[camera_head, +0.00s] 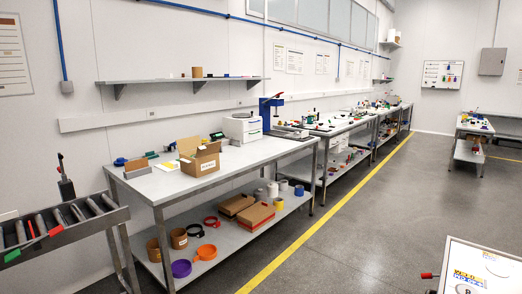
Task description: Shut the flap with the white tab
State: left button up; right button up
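A small brown cardboard box (205,167) stands on the grey workbench (160,183) on the left. Its top looks open, with a flap (187,146) standing up at the back left. A white label with dark print is on its front. I cannot make out a white tab on any flap at this size. Neither of my grippers is in view.
A roller conveyor (60,222) stands at the lower left, before the bench. A white machine (243,127) and a blue press (268,112) stand behind the box. The lower shelf holds tape rolls and flat boxes. Open floor (370,220) lies right of the yellow line.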

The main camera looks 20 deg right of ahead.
aim_at(209, 148)
jog(key=z, duration=0.35)
jog(key=i+l+z, duration=0.1)
jog(key=i, duration=0.7)
jog(key=i+l+z, duration=0.1)
jog(key=i, duration=0.75)
jog(key=l, duration=0.1)
